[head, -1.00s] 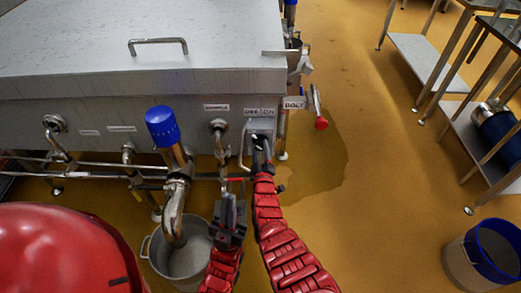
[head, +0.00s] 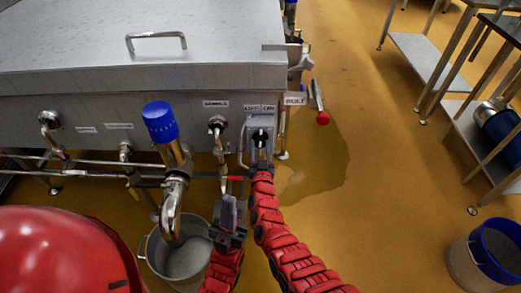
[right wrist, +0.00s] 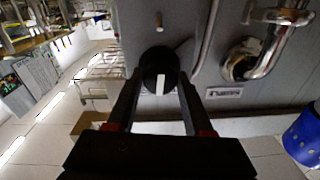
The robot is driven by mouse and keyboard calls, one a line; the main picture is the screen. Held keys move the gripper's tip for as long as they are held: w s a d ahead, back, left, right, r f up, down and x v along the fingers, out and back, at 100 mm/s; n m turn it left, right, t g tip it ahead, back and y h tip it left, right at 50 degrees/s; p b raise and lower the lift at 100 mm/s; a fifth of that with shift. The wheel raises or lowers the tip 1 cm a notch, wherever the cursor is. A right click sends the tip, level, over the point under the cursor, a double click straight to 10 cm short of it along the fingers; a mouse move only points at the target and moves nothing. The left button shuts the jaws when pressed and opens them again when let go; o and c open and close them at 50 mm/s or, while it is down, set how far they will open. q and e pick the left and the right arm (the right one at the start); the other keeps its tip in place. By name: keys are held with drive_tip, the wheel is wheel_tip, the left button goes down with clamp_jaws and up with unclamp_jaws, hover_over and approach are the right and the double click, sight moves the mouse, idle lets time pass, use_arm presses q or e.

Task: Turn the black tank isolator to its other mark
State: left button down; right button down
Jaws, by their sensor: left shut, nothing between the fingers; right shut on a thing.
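The black tank isolator (head: 261,136) is a round knob on a grey box on the tank's front, under a small label plate. In the right wrist view the isolator (right wrist: 158,66) shows a white pointer line running from its middle towards the bottom of the picture. My right gripper (right wrist: 159,90) is shut on the knob, one finger on each side; in the head view it reaches the box from below. My left gripper (head: 230,212) is shut and empty, lower and left of the isolator, near the pipework. The exact mark under the pointer is too small to tell.
A blue-topped valve (head: 161,122) and a steel pipe stand left of my left gripper, above a steel bucket (head: 183,262). A red-tipped lever (head: 322,117) sticks out right of the isolator.

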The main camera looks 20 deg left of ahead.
drive_tip(key=m+b, duration=0.1)
drive_tip(key=m, duration=0.2)
drive_tip(key=shift+f+b, duration=0.35)
drive_tip(key=shift+b, duration=0.05)
drive_tip(key=m+b, duration=0.1)
drive_tip(key=m, duration=0.1)
drive_tip(key=m+b, duration=0.2)
drive_tip(key=m, duration=0.1)
drive_tip(key=shift+a+r+h, duration=0.1)
drive_tip(key=shift+r+h, duration=0.1)
drive_tip(key=shift+h, duration=0.1)
drive_tip(key=shift+s+r+m, duration=0.1)
drive_tip(key=shift+m, duration=0.2)
drive_tip(key=shift+c, duration=1.5)
unclamp_jaws()
